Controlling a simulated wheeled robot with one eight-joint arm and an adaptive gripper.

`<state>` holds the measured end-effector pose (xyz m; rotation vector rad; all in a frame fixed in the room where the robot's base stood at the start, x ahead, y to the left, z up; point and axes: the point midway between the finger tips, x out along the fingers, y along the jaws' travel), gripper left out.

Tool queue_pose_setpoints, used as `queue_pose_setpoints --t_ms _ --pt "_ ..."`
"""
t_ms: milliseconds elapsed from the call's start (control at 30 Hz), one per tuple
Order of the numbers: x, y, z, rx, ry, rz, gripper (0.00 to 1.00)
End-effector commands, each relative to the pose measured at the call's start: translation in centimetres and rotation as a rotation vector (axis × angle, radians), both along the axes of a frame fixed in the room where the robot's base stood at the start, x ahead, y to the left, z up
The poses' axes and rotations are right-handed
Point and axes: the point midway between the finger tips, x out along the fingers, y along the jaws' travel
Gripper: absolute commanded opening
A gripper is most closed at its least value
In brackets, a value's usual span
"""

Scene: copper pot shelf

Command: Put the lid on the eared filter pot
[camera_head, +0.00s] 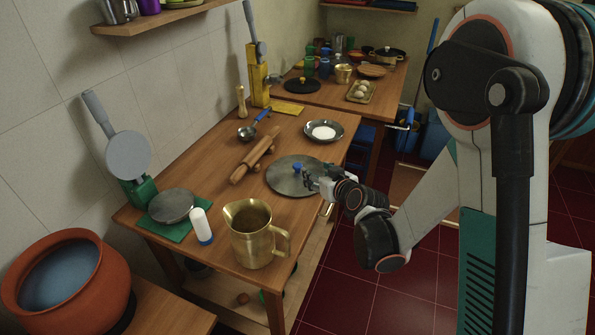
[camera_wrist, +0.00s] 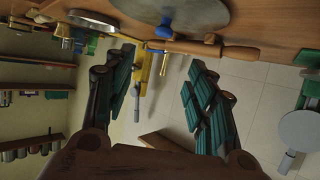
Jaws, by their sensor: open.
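A wide, flat grey metal disc (camera_head: 284,180) with a blue knob (camera_head: 297,168) lies on the front wooden table. It looks like a lid, and it also shows at the top of the wrist view (camera_wrist: 205,12). My gripper (camera_head: 309,183) is at the disc's right side, close to the knob. In the wrist view its two green-padded fingers (camera_wrist: 160,58) are spread with nothing between them. A small brass pot (camera_head: 343,74) stands on the back table; I cannot tell whether it is the eared filter pot. A black lid-like disc (camera_head: 302,86) lies near it.
A brass jug (camera_head: 252,246) stands at the table's front. A rolling pin (camera_head: 254,155) lies left of the disc, and a bowl of white powder (camera_head: 323,131) is behind it. A white-and-blue bottle (camera_head: 201,226) stands front left.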

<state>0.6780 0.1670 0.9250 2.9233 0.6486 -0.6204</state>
Motion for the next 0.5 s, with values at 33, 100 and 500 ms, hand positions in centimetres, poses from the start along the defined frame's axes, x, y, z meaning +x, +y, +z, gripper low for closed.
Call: queue_pose_setpoints --t_ms 33,100,500 --pt "0.2 0.3 -0.6 0.002 -0.008 0.003 0.51" --pt "0.3 0.5 -1.2 0.004 -0.017 0.006 0.51" --pt "4.6 2.6 -3.7 0.005 -0.024 0.008 0.51"
